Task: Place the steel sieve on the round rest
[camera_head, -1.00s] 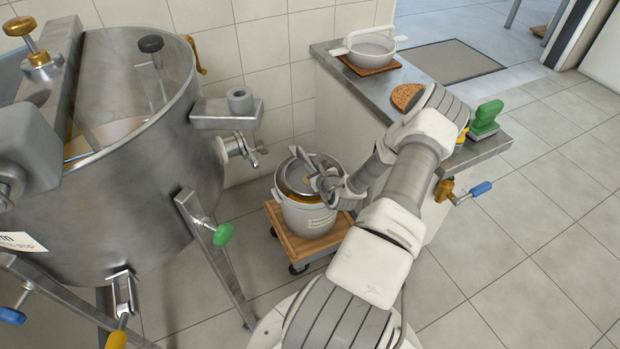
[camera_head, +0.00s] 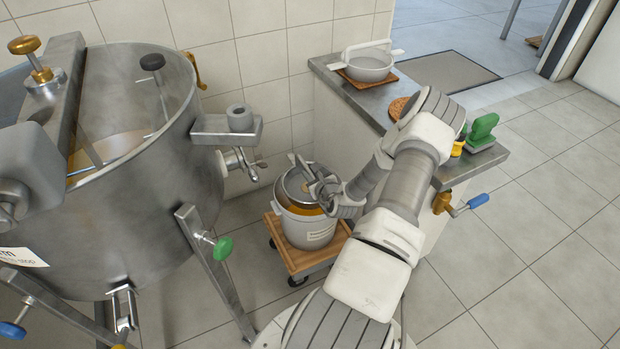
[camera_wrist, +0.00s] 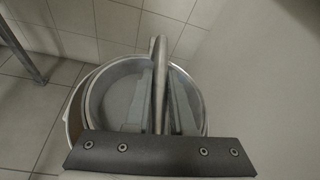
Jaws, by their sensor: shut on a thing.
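The steel sieve (camera_head: 294,187) is a round metal bowl at the top of the white bucket (camera_head: 310,232). In the wrist view I look down into the sieve (camera_wrist: 118,92), with its upright hoop handle between my fingers. My gripper (camera_wrist: 161,88) is shut on that handle. The bucket's rim (camera_wrist: 72,118) shows around the sieve's left side; I cannot tell whether the two touch. The round rest (camera_head: 397,106), a brown cork-like disc, lies on the steel counter, partly hidden by my arm. Nothing shows on its visible part.
The bucket stands on a wooden dolly (camera_head: 297,262) beside the large steel tank (camera_head: 150,180). On the counter (camera_head: 336,72), a white strainer (camera_head: 370,66) sits on a square brown mat. A green-handled object (camera_head: 482,128) and a yellow item (camera_head: 458,147) stand near its front end.

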